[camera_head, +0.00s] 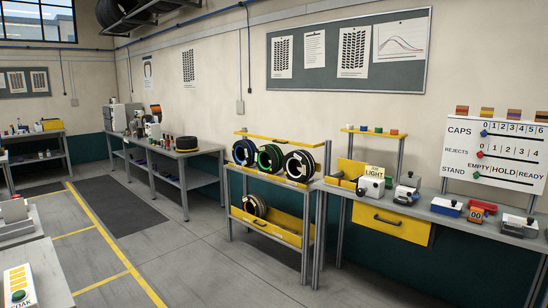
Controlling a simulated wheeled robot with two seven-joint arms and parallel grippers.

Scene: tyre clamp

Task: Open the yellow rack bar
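A grey-posted rack (317,235) stands against the wall near the middle of the head view. A yellow bar (280,139) runs across its top, above and behind the tyres. A second yellow bar (266,175) runs along the front of the upper shelf, below the tyres. I cannot tell which is the rack bar that opens. Three black tyres stand side by side on the upper shelf: a blue-marked one (236,152), a green-marked one (263,158) and a white-marked one (289,165). Neither of my grippers is in view.
The rack's lower yellow shelf (275,229) holds another tyre (248,204). A workbench with a yellow drawer (388,222) adjoins the rack on the right. Another bench (190,154) stands to the left. The grey floor (190,262) before the rack is clear.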

